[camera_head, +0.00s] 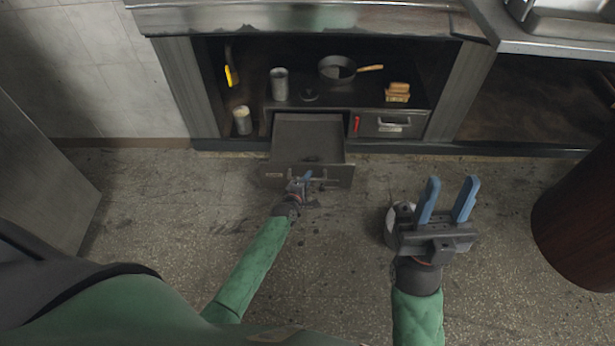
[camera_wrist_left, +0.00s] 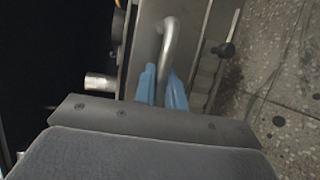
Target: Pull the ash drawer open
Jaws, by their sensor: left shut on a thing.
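The ash drawer (camera_head: 308,140) is a dark metal drawer pulled well out of the cabinet under the grill, toward me. Its inside looks empty. Its front panel (camera_head: 340,181) faces me, and my left gripper (camera_head: 303,178) is at the handle there. In the left wrist view, the blue fingers of my left gripper (camera_wrist_left: 162,82) are shut on the curved metal handle (camera_wrist_left: 168,38). My right gripper (camera_head: 447,198) is raised over the floor to the right of the drawer, its two blue fingers apart and nothing between them.
A closed drawer (camera_head: 391,123) with its own handle sits right of the open one. A brown cylinder (camera_head: 580,215) stands at the right. The floor before the drawer is clear.

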